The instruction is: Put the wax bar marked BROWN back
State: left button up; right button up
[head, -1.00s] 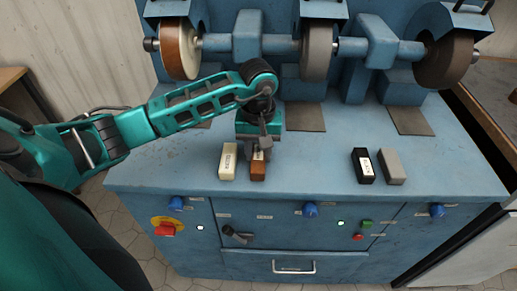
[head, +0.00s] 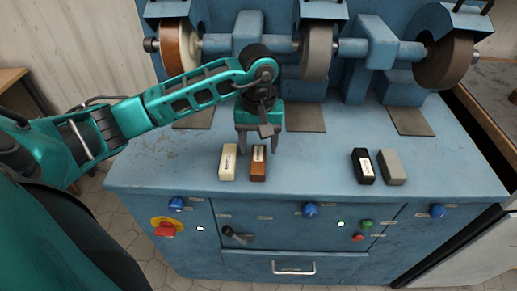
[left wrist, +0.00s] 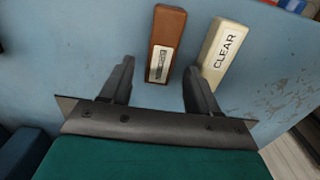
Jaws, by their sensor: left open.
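The brown wax bar (head: 258,164) lies on the blue machine top, close beside a cream bar (head: 228,162) on its left. In the left wrist view the brown bar (left wrist: 167,35) carries a white label too small to read, and the cream bar (left wrist: 220,55) reads CLEAR. My left gripper (head: 258,150) is open and empty, just behind and above the brown bar. In the left wrist view its two fingers (left wrist: 158,85) are spread apart, with the brown bar beyond them. My right gripper is not in view.
A black bar (head: 363,167) and a grey bar (head: 391,167) lie side by side to the right. Wheels such as the grey one (head: 316,50) stand along the back. Grey pads (head: 305,117) lie below them. The top between the two pairs of bars is clear.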

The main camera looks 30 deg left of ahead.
aim_at(258, 154)
pick_arm(q)
notch_tip(258, 154, up, 9)
dwell(0.3)
jog(key=shift+r, duration=0.1)
dwell(0.4)
